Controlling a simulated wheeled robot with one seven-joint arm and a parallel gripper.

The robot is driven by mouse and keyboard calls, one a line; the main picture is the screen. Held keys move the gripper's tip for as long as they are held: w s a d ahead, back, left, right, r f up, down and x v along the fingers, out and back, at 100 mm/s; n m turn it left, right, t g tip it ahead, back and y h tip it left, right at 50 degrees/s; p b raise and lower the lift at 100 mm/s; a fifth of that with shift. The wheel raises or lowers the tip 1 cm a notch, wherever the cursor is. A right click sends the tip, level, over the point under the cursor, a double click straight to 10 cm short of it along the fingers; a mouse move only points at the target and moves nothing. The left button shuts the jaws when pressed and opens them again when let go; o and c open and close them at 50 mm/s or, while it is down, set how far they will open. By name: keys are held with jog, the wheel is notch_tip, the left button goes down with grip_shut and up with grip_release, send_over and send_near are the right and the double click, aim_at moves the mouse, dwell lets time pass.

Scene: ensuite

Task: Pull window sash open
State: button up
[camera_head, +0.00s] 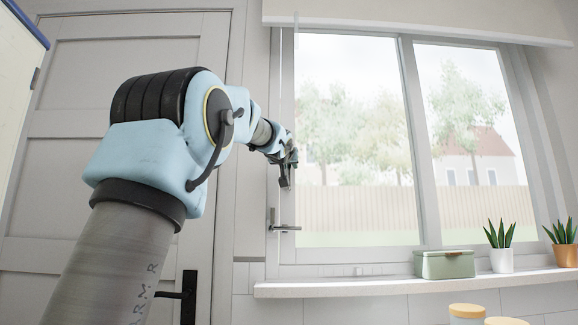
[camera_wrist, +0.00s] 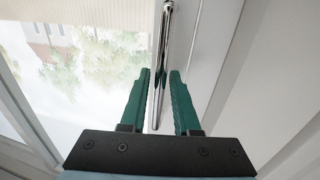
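The window (camera_head: 355,200) has two tall panes in a pale frame, and its sash looks shut in the head view. A metal lever handle (camera_head: 287,228) sticks out sideways low on its left frame. My gripper (camera_head: 287,165) is at the left frame, above this lever, small and partly hidden by its own wrist. In the wrist view my gripper (camera_wrist: 160,72) has its two green fingers apart. A long chrome bar (camera_wrist: 161,60) runs between them, with a narrow gap visible on each side. I cannot tell how deep between the fingers the bar sits.
A sill (camera_head: 400,284) runs below the window, with a green box (camera_head: 444,265), a white-potted plant (camera_head: 501,260) and an orange-potted plant (camera_head: 566,255). A panelled door (camera_head: 65,150) with a black handle (camera_head: 186,295) stands left. Lidded jars (camera_head: 467,312) show at the bottom right.

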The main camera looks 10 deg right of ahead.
grip_shut()
dwell(1.1)
